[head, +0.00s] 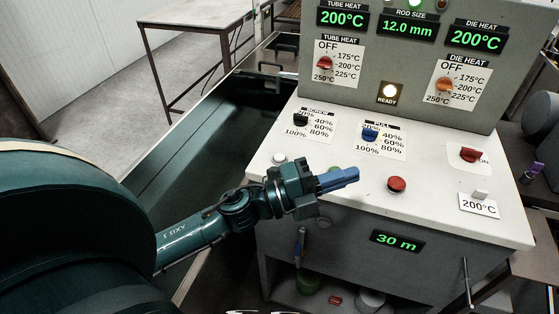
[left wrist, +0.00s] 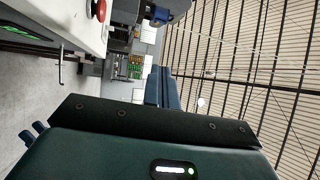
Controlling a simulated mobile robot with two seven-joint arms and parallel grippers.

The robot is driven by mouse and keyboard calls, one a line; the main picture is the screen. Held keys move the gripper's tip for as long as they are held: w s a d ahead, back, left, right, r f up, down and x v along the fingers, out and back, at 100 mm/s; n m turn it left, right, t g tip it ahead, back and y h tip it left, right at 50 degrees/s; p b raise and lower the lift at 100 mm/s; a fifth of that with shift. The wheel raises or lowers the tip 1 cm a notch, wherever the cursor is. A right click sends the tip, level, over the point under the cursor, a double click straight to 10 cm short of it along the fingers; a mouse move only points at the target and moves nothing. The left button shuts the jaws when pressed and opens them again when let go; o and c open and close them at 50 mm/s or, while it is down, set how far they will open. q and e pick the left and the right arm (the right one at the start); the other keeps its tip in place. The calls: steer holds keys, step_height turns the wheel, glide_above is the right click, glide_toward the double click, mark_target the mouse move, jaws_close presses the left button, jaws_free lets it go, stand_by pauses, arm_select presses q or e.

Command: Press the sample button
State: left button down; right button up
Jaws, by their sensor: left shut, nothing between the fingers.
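A white console panel (head: 440,160) carries several buttons with no readable label. A white button (head: 278,158) is at its left, a green button (head: 335,169) is mostly hidden behind my gripper, and a red button (head: 397,184) is to the right. I cannot tell which is the sample button. My left gripper (head: 355,174) is shut and empty, its blue fingers pointing right above the panel's front edge, between the green and red buttons. In the left wrist view the closed fingers (left wrist: 162,88) show, with the red button (left wrist: 100,9) at upper left.
Behind the panel rises a grey console face (head: 480,110) with displays, heat knobs and a lit READY lamp (head: 390,92). Screw and pull knobs sit on the panel. A "30 m" display (head: 396,241) is on the front. A dark trough (head: 220,125) lies left.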

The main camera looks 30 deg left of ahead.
arm_select(q)
steer(key=w+a+r+m+g+y+b, duration=0.1)
steer(key=w+a+r+m+g+y, duration=0.1)
steer(key=a+m+y, duration=0.4)
steer(key=w+a+r+m+g+y+b, duration=0.2)
steer(key=a+m+y, duration=0.4)
steer(key=a+m, duration=0.6)
steer(key=w+m+g, duration=0.1)
steer(key=m, duration=0.2)
steer(key=shift+w+g, duration=0.25)
steer(key=shift+g, duration=0.05)
arm_select(e)
steer(key=shift+w+a+f+t+y, duration=0.15)
steer(key=shift+w+a+y, duration=0.1)
steer(key=shift+a, duration=0.15)
steer(key=shift+w+a+f+t+y, duration=0.1)
steer(key=shift+a+t+y, duration=0.05)
steer(key=shift+a+y, duration=0.15)
